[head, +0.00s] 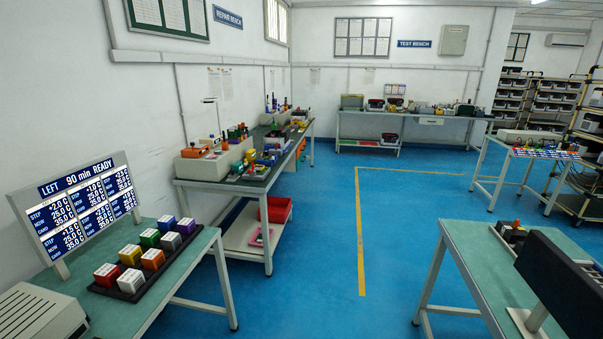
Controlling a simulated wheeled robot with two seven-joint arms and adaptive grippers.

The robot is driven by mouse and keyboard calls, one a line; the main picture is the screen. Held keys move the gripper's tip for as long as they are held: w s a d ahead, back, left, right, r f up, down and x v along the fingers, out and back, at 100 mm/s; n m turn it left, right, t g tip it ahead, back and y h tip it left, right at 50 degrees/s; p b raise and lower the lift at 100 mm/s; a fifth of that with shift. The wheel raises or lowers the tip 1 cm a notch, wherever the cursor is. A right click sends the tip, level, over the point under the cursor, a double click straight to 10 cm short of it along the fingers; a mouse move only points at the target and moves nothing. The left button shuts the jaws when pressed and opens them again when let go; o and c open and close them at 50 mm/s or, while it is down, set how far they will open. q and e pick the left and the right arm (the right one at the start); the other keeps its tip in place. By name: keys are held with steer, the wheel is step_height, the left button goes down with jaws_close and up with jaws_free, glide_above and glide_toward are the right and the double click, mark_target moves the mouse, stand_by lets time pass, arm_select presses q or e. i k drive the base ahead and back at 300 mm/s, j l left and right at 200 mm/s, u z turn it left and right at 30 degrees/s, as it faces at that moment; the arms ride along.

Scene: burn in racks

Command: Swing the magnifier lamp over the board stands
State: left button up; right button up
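Neither of my grippers is in the head view. The repair bench (222,187) stands along the left wall under the REPAIR BENCH sign (228,17). A thin post with a small flat pale head (210,100) rises over the bench's wall side. It may be the magnifier lamp, but it is too small to tell. Several small coloured items and grey boxes crowd the bench top. I cannot make out which of them are board stands.
A near-left table (190,285) holds a display panel (80,200) and a tray of coloured blocks (150,285). A near-right table (480,260) carries a dark panel (560,290). The test bench (400,115) stands at the back. Blue floor (320,240) between them is clear.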

mark_target(214, 100)
steer(key=i+z, duration=0.15)
steer(key=i, duration=0.65)
steer(key=i+u, duration=0.15)
steer(key=i, duration=0.65)
steer(key=i+l+u, duration=0.1)
steer(key=i+u, duration=0.25)
steer(key=i, duration=0.45)
steer(key=i+u, duration=0.25)
steer(key=i, duration=0.4)
steer(key=i+l+u, duration=0.2)
steer(key=i, duration=0.4)
steer(key=j, duration=0.1)
